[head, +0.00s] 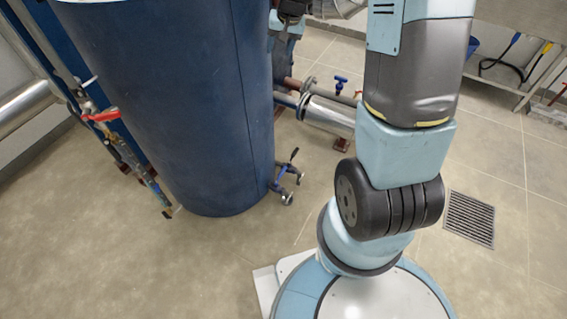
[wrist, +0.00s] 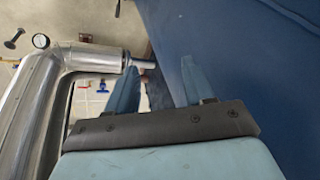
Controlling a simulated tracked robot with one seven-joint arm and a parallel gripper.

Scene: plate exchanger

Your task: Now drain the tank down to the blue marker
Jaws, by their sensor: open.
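The large dark blue tank (head: 180,100) stands upright left of centre in the head view, and its wall (wrist: 245,70) fills the right of the wrist view. A narrow pipe assembly (head: 135,165) with a red-handled valve (head: 100,116) runs beside the tank's left side. I cannot make out a blue marker or liquid level. A small valve with a dark handle (head: 290,165) sits low at the tank's right base. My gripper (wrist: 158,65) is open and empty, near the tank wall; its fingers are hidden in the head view.
A silver pipe (wrist: 30,110) bends close left of my gripper, with a gauge (wrist: 40,41) beyond. Blue-handled valves appear behind in the head view (head: 340,82) and wrist view (wrist: 102,87). A floor drain (head: 469,219) lies right. The front-left floor is clear.

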